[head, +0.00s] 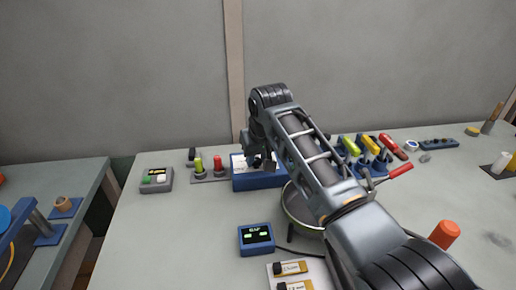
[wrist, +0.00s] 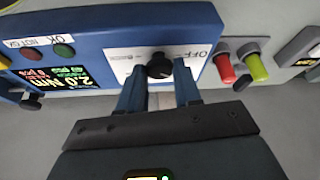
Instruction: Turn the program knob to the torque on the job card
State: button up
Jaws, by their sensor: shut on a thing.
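The blue controller box (head: 257,181) stands at the back of the bench. In the wrist view its face (wrist: 100,42) has a white panel, and the black program knob (wrist: 159,66) sits on that panel. The box's lit display (wrist: 50,88) seems to read 2.0 Nm, seen tilted. My gripper (wrist: 159,78) has a blue finger on each side of the knob and is shut on it. In the head view my gripper (head: 262,163) is at the box's top and hides part of it. I cannot make out which thing is the job card.
Red and green-yellow plugs (head: 208,166) and a grey button box (head: 156,180) are to the left. Colored-handled tools (head: 368,150) and a round pan (head: 298,210) are to the right.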

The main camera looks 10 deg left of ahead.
jog(key=shift+a+r+m+h+p, duration=0.1)
jog(key=shift+m+h+p, duration=0.2)
jog(key=shift+m+p, duration=0.35)
jog(key=shift+m, duration=0.35)
jog(key=o, duration=1)
jog(key=shift+o, duration=0.2)
jog(key=a+v, duration=0.1)
jog(key=v, duration=0.6)
jog(key=shift+s+d+r, duration=0.25)
jog(key=shift+d, duration=0.3)
